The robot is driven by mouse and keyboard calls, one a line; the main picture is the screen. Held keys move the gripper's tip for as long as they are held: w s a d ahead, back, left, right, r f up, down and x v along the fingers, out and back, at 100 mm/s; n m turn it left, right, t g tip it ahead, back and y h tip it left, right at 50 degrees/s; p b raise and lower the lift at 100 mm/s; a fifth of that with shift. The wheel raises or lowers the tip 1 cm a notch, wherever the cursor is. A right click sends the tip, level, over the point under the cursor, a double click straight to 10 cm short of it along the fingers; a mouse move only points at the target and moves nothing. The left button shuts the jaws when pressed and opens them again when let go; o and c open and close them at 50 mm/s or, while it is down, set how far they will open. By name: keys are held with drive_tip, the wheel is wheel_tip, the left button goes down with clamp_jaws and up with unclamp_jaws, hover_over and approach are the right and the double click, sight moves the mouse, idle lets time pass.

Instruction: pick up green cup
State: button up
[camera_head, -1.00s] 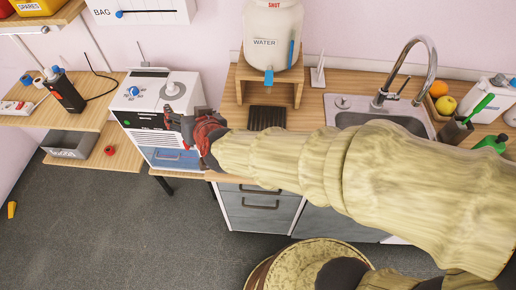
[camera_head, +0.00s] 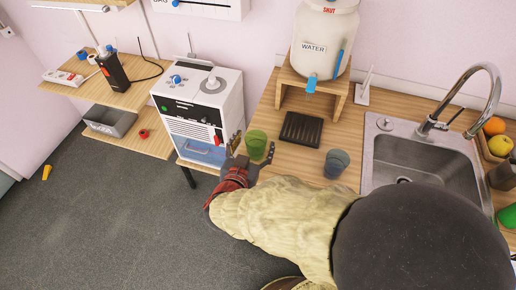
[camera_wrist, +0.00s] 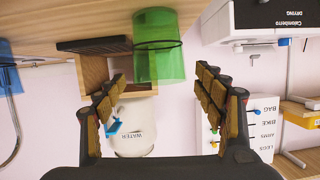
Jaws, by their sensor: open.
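The green cup (camera_head: 257,143) is translucent and stands on the wooden counter near its left end, beside the white machine. My gripper (camera_head: 252,150) is open at the counter's front edge, with its fingertips close to the cup's near side. In the wrist view, which is upside down, the green cup (camera_wrist: 158,62) shows beyond and between the two spread fingers of my gripper (camera_wrist: 162,78). A gap shows on each side, and I cannot tell how deep the cup sits between them.
A blue cup (camera_head: 336,163) stands to the right of the green one. A black drip tray (camera_head: 301,130) lies behind them, below the water dispenser (camera_head: 325,40) on its wooden stand. The white machine (camera_head: 200,112) is at left, the sink (camera_head: 415,165) at right.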

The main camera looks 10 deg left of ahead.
sight(259, 138)
drive_tip(key=shift+s+d+f+h, duration=0.1)
drive_tip(key=shift+s+f+h, duration=0.25)
drive_tip(key=shift+f, duration=0.25)
drive_tip(key=shift+w+d+f+b, duration=0.1)
drive_tip(key=shift+w+b, duration=0.15)
drive_tip(key=shift+b, duration=0.05)
drive_tip(key=shift+b+x, duration=0.3)
drive_tip(key=shift+x, duration=0.6)
drive_tip(key=b+x, duration=0.2)
drive_tip(key=x, duration=0.2)
drive_tip(key=shift+a+f+b, duration=0.2)
drive_tip(key=shift+b, duration=0.1)
drive_tip(key=shift+w, duration=0.65)
drive_tip(key=c, duration=1.3)
drive_tip(key=shift+c, duration=0.3)
